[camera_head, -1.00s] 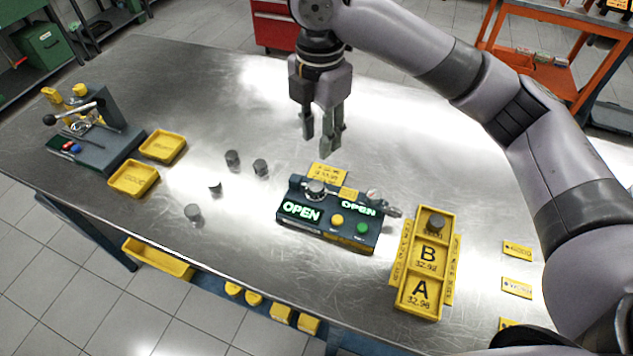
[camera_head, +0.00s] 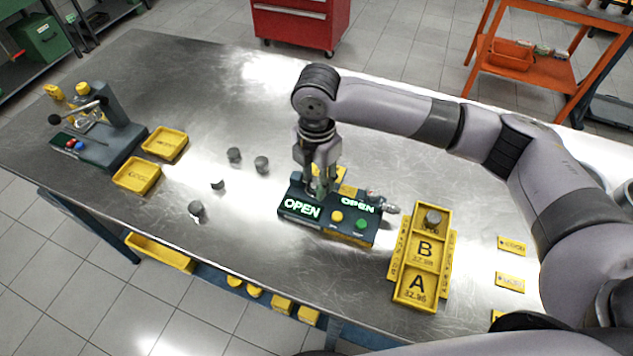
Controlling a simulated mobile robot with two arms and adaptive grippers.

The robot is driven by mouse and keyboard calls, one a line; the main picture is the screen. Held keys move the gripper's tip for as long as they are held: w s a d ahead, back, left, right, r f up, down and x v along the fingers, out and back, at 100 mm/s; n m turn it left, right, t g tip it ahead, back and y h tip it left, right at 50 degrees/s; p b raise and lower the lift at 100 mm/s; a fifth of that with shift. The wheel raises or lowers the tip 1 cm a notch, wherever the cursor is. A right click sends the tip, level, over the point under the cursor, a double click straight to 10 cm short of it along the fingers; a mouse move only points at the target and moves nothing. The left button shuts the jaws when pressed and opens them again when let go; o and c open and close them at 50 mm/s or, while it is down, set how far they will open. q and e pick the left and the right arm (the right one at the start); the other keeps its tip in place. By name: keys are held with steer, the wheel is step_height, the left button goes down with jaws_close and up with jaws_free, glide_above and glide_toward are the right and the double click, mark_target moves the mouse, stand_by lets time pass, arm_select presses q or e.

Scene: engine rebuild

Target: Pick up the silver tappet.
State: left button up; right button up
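Several small grey metal cylinders, the tappets, stand on the bench left of the gauge box: two at the back (camera_head: 234,154) (camera_head: 261,164), a small one (camera_head: 217,184) and one nearer the front (camera_head: 197,209). Another grey cylinder (camera_head: 433,218) sits in the top compartment of the yellow A/B tray (camera_head: 447,262). I cannot tell which is the silver one. My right gripper (camera_head: 319,190) points down at the left top of the dark gauge box (camera_head: 349,228), over its round seat. Its fingers hide the seat, and their opening is unclear. My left gripper is not in view.
The gauge box shows two green OPEN displays and yellow and green buttons. Yellow labels (camera_head: 511,246) lie at right. The back-left bench is clear.

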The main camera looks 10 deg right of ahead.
steer(key=shift+c, duration=0.4)
jaws_close()
